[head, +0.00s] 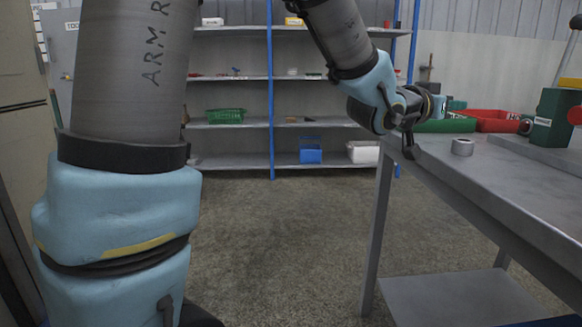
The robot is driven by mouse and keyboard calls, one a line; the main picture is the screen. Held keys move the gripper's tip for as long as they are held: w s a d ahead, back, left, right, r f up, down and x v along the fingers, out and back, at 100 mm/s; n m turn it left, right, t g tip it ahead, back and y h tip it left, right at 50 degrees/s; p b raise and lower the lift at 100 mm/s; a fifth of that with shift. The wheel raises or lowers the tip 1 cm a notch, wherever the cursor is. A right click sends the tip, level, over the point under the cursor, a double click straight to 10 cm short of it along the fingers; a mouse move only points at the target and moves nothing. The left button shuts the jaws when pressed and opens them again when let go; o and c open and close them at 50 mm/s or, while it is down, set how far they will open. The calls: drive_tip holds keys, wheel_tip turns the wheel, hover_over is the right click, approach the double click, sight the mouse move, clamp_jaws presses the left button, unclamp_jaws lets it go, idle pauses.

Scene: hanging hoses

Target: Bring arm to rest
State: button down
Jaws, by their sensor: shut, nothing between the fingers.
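My arm reaches in from the upper left and bends down from the top of the head view. It ends near the left edge of the workbench. My gripper (411,148) is a small dark shape at the arm's end, seen at an angle and partly hidden by the wrist. It is shut and empty. It hangs by the bench corner; whether it touches the bench I cannot tell. No hose is clearly visible.
The grey workbench (500,180) fills the right side, with a lower shelf (455,297). Shelving (232,160) with a green basket (226,116) and blue bin (311,150) stands behind. The middle floor is clear.

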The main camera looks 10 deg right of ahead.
drive_tip(key=w+a+f+n+t+y, duration=0.1)
drive_tip(key=w+a+f+n+y, duration=0.3)
drive_tip(key=a+f, duration=0.6)
drive_tip(key=w+a+f+n+t+y, duration=0.15)
drive_tip(key=w+a+f+y, duration=0.45)
drive_tip(key=a, duration=0.7)
drive_tip(key=s+a+f+n+g+y, duration=0.2)
drive_tip(key=s+a+f, duration=0.15)
drive_tip(key=a, duration=0.35)
drive_tip(key=s+a+f+n+g+y, duration=0.2)
drive_tip(key=s+a+f+g, duration=0.15)
drive_tip(key=a, duration=0.35)
drive_tip(key=s+a+f+n+g+y, duration=0.25)
drive_tip(key=s+a, duration=0.25)
drive_tip(key=a, duration=0.3)
wheel_tip(320, 180, up, 28)
drive_tip(key=s+p, duration=0.1)
drive_tip(key=p, duration=2.8)
drive_tip(key=shift+a, duration=0.2)
